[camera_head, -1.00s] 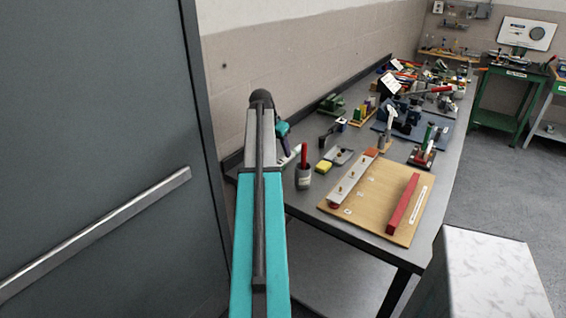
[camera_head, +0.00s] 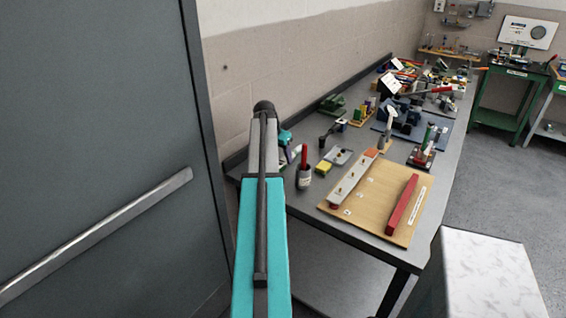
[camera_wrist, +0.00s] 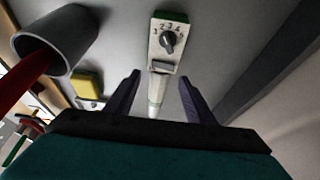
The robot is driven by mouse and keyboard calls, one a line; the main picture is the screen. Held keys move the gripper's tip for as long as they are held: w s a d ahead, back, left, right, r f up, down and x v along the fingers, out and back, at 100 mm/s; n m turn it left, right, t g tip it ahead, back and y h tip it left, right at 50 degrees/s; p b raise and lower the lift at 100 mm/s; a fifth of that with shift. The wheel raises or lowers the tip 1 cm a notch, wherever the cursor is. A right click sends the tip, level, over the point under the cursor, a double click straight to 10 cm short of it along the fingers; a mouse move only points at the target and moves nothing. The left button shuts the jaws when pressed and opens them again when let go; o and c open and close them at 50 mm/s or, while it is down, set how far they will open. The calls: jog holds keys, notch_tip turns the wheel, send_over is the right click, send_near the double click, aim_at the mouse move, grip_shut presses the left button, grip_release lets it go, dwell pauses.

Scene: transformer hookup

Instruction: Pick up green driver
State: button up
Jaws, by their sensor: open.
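I cannot single out a green driver for certain. A small upright green piece (camera_head: 428,133) stands on a red-based stand toward the right of the bench. A green and red piece (camera_wrist: 15,148) also shows at the left edge of the wrist view. My gripper (camera_wrist: 159,78) is open, with its two dark fingers apart and nothing clasped. A pale device with a numbered dial (camera_wrist: 168,42) lies ahead of the fingers, its narrow pale end showing between them. In the head view my arm mostly hides the gripper, near the bench's left end.
A grey cup (camera_head: 304,180) holding a red-handled tool stands beside my gripper. A wooden board (camera_head: 365,215) with a red bar fills the front of the bench. The wall and door are close on the left.

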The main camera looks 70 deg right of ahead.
aim_at(283, 160)
jog(key=shift+p+x, duration=0.35)
jog(key=shift+x, duration=1.05)
jog(key=shift+r, duration=0.1)
jog(key=c, duration=1.1)
